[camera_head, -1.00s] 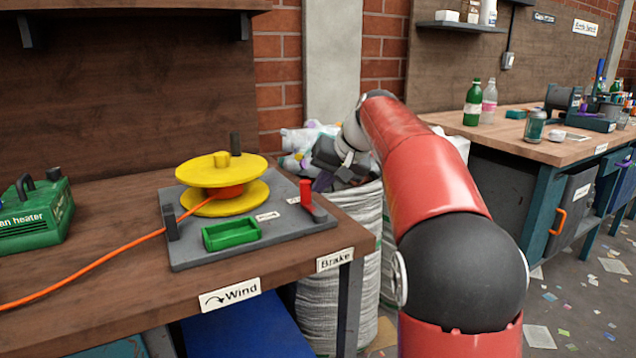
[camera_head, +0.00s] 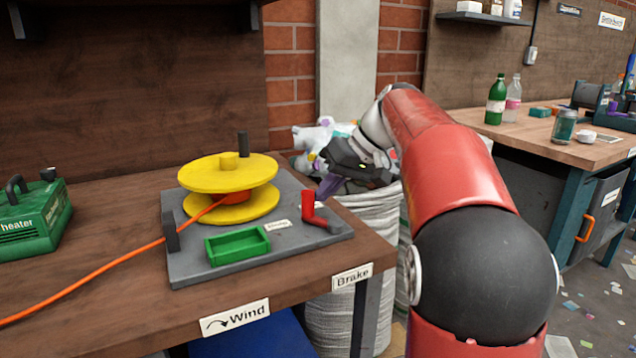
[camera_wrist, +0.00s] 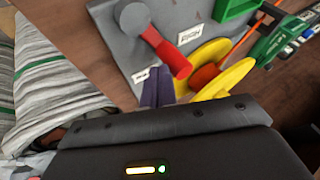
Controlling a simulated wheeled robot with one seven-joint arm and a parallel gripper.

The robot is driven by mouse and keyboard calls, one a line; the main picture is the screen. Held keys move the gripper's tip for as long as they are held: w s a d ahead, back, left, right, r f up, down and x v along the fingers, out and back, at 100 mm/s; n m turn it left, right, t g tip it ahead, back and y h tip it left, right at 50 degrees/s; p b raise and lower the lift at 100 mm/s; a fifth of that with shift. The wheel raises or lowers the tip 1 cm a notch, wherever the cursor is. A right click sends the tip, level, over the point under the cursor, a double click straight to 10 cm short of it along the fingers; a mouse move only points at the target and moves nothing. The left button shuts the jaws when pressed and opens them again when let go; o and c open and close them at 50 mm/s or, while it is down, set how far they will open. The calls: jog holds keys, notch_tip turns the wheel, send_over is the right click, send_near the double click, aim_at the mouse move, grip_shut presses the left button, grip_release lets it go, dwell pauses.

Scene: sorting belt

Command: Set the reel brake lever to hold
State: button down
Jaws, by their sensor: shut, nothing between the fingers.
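The reel brake lever has a red handle (camera_head: 308,206) and stands at the right end of the grey base plate (camera_head: 190,268). My gripper (camera_head: 328,187) is shut and empty, behind and slightly right of the handle. Its purple fingertips (camera_wrist: 158,88) show close beside the handle's end in the wrist view; I cannot tell whether they touch it.
The yellow reel (camera_head: 228,170) with orange cable and a green tray (camera_head: 238,246) share the plate. A green heater (camera_head: 32,218) stands left on the bench. A white sack (camera_head: 345,285) stands beyond the bench's right edge. The bench front carries Wind and Brake labels.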

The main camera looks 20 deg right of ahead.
jog(key=shift+s+a+r, duration=0.1)
jog(key=shift+s+a, duration=0.15)
jog(key=shift+a, duration=0.2)
jog(key=shift+s+a, duration=0.1)
jog(key=shift+a, duration=0.2)
jog(key=shift+d+p, duration=0.1)
jog(key=shift+p, duration=0.25)
